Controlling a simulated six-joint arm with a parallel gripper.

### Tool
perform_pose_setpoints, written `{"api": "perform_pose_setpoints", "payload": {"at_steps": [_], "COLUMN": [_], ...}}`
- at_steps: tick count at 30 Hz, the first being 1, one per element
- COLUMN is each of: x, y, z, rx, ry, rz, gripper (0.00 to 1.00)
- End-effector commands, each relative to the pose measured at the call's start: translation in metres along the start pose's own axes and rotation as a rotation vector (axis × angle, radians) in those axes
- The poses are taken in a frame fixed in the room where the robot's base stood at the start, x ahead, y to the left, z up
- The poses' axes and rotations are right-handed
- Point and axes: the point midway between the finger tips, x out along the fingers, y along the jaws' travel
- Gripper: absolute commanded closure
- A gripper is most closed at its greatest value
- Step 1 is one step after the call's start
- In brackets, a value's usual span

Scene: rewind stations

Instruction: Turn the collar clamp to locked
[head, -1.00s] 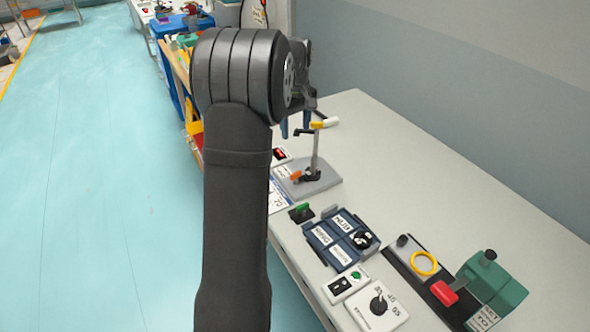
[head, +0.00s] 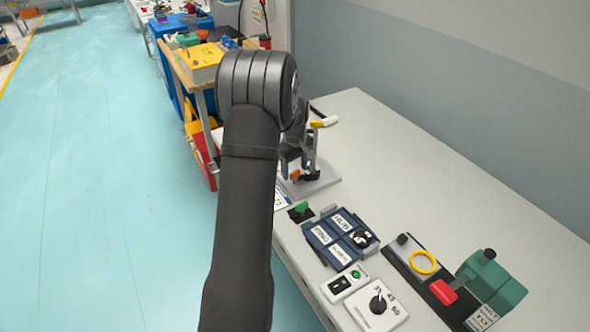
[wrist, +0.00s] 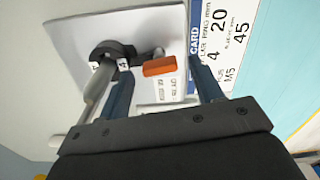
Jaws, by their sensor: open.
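The collar clamp is a black ring with an orange lever (head: 295,174) low on a grey upright post, over a grey base plate (head: 322,184). In the wrist view the black collar (wrist: 106,50) is at upper left, with the orange lever (wrist: 160,66) pointing right. My gripper (wrist: 160,72) is open, its two blue fingers on either side of the orange lever, apart from it on the right. The left finger shows close to the collar; I cannot tell whether it touches. In the head view my gripper (head: 290,162) partly hides the post and collar.
A printed card (wrist: 220,45) lies beside the base plate. On the white table (head: 440,190) are a blue tray (head: 322,235), a dial box (head: 365,315) and a green device with a red handle (head: 492,280). The table's back right is clear.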

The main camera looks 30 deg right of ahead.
Motion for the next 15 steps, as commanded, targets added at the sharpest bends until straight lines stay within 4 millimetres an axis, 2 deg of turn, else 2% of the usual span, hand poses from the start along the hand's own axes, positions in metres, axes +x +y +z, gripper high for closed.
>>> {"api": "perform_pose_setpoints", "payload": {"at_steps": [4, 12, 15], "x": [0.0086, 0.0093, 0.0092], "y": [-0.0002, -0.0001, -0.0001], "z": [0.0002, 0.0001, 0.0000], "rx": [0.000, 0.000, 0.000], "ry": [0.000, 0.000, 0.000], "rz": [-0.001, 0.000, 0.000], "gripper": [0.40, 0.40, 0.60]}}
